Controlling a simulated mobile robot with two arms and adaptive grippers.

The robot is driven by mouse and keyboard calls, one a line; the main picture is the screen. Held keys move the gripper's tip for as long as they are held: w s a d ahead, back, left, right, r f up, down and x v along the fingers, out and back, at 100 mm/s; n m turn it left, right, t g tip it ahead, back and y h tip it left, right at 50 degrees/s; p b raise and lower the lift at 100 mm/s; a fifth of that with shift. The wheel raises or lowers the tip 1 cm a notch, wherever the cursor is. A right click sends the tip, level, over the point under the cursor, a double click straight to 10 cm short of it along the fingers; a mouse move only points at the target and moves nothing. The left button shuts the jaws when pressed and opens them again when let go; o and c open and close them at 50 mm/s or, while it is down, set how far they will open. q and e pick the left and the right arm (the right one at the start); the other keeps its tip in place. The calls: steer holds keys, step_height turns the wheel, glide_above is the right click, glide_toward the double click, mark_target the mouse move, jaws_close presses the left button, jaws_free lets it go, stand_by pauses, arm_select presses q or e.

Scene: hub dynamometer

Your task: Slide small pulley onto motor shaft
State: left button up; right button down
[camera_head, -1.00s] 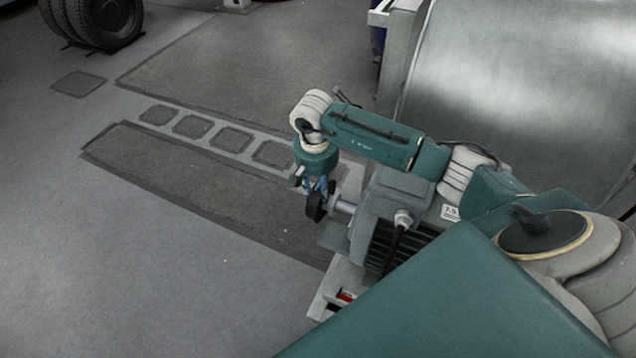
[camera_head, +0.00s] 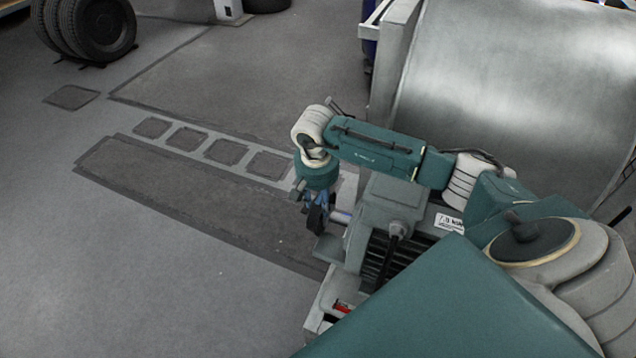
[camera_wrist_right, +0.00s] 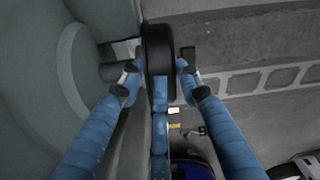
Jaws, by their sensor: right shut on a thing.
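The small pulley (camera_head: 315,219) is a dark disc held upright at the left end of the grey motor shaft (camera_head: 342,216). The shaft sticks out leftward from the grey-green motor (camera_head: 393,205). My right gripper (camera_head: 318,203) points down, its blue fingers shut on the pulley. In the right wrist view the black pulley (camera_wrist_right: 158,62) sits between the fingertips (camera_wrist_right: 158,73), with the motor side at left. A dark stub shows right of the pulley. I cannot tell whether the shaft is inside the bore. My left gripper is not in view.
A large metal roller drum (camera_head: 505,90) stands behind the motor at the right. Stacked tyres (camera_head: 90,28) are at the far left. The floor (camera_head: 160,285) left of the motor is clear, with dark inset plates (camera_head: 228,152).

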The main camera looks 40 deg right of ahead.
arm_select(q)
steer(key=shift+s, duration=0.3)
arm_select(e)
steer(key=shift+s+d+f, duration=0.2)
steer(key=shift+s, duration=0.1)
stand_by(0.4)
steer(key=shift+c, duration=2)
jaws_free()
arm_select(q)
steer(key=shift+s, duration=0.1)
arm_select(e)
steer(key=shift+a+r, duration=0.1)
steer(key=shift+r, duration=0.25)
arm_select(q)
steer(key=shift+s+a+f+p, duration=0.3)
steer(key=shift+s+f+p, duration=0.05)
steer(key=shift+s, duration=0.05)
arm_select(e)
steer(key=shift+r, duration=0.4)
